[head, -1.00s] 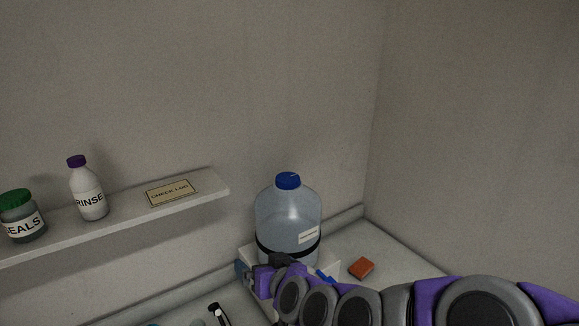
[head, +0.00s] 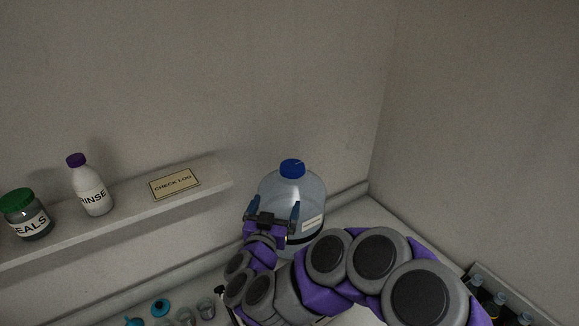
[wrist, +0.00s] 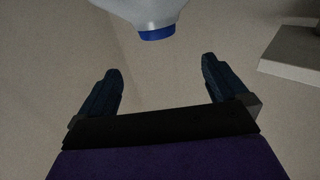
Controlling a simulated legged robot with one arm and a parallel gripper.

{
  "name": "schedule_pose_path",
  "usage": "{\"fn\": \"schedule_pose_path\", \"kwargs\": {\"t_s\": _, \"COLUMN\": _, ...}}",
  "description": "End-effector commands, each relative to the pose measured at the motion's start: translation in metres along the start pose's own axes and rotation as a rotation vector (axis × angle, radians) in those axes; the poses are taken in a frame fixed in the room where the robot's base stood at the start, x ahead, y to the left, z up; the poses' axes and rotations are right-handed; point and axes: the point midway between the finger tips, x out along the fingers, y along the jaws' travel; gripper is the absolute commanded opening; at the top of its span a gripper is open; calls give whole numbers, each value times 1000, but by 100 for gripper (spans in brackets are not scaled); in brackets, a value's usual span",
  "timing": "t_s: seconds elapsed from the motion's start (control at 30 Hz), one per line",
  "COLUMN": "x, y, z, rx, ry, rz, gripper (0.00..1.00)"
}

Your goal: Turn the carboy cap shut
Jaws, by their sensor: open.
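The carboy (head: 308,190) is a clear bluish bottle with a blue cap (head: 292,169) on its neck. It stands upright in the corner, right of the shelf's end. My gripper (head: 272,211) is in front of the carboy's body, below cap height in the head view, with its two fingers spread and empty. In the wrist view the blue cap (wrist: 157,34) and part of the carboy (wrist: 146,12) show at the top, beyond the open fingers and apart from them. My arm and gripper hide the carboy's lower part.
A shelf (head: 125,202) on the left wall holds a green-capped seals jar (head: 27,216), a purple-capped rinse bottle (head: 90,188) and a check log plate (head: 175,184). Small blue-topped items and cups (head: 206,307) stand at the lower left. Dark-topped bottles (head: 499,298) are at the lower right.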

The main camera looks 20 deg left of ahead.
Motion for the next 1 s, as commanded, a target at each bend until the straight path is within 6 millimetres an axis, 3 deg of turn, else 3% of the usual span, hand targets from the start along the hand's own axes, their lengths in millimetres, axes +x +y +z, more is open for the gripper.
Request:
{"fn": "schedule_pose_path", "kwargs": {"t_s": 0.4, "x": 65, "y": 2, "z": -1, "rx": 1, "ry": 3, "rz": 3, "gripper": 100}}
{"fn": "schedule_pose_path", "kwargs": {"t_s": 1.0, "x": 139, "y": 1, "z": -1, "rx": 1, "ry": 2, "rz": 1, "gripper": 100}}
